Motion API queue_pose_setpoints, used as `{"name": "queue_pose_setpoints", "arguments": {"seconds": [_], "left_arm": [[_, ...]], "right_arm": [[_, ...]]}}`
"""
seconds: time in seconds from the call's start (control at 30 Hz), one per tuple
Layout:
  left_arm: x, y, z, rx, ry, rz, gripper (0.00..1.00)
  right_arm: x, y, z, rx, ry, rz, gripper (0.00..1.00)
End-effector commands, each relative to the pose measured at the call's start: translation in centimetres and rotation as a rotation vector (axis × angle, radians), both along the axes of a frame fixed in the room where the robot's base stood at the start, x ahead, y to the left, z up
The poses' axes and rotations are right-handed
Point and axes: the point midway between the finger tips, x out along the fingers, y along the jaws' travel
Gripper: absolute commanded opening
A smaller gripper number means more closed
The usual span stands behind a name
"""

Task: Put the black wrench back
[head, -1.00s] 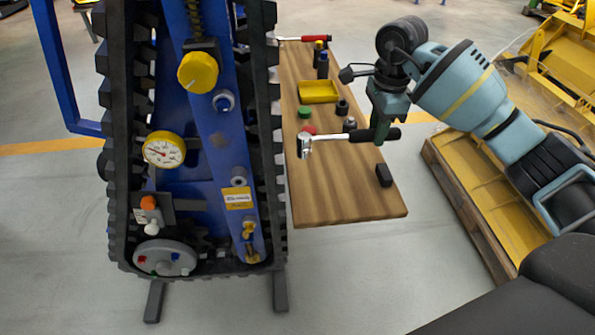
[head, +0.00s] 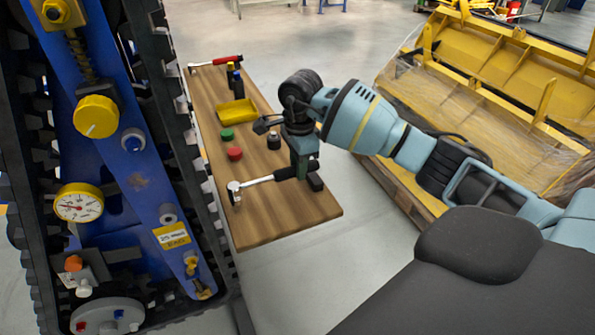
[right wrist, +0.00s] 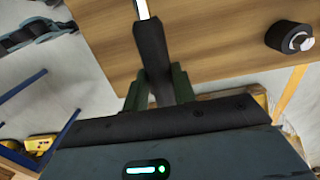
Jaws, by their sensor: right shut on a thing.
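The black wrench (head: 258,181) is a ratchet type with a shiny head, a metal shaft and a black handle. My right gripper (head: 298,172) is shut on its handle, over the front part of the wooden table. The head points left, towards the tracked carrier. In the right wrist view the black handle (right wrist: 151,48) rises from between the green fingers of my right gripper (right wrist: 158,85), with the table behind it. Whether the wrench touches the table is hard to tell. A red-handled wrench (head: 216,62) lies at the table's far end. My left gripper is out of view.
The blue tracked carrier (head: 130,170) stands left. Yellow machinery (head: 490,80) stands right.

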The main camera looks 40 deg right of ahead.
Motion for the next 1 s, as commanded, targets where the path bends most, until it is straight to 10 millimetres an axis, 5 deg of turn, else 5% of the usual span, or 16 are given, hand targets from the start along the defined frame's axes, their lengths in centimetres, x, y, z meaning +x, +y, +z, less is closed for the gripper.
{"name": "queue_pose_setpoints", "arguments": {"seconds": [0.17, 0.5, 0.53, 0.67, 1.0], "left_arm": [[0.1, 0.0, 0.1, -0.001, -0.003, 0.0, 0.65], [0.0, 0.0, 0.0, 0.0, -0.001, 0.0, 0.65], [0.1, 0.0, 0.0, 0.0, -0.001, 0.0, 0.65], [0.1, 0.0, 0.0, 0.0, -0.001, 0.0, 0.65], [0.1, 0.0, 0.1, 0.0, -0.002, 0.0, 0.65]], "right_arm": [[0.0, 0.0, -2.1, 0.002, 0.0, -0.001, 0.0], [0.0, 0.0, -2.5, 0.001, -0.001, 0.0, 0.0], [0.0, 0.0, -2.5, 0.0, 0.0, 0.0, 0.3], [0.0, 0.0, -2.5, 0.0, 0.0, 0.0, 0.47], [0.0, 0.0, -2.2, 0.001, -0.001, 0.0, 0.48]]}}
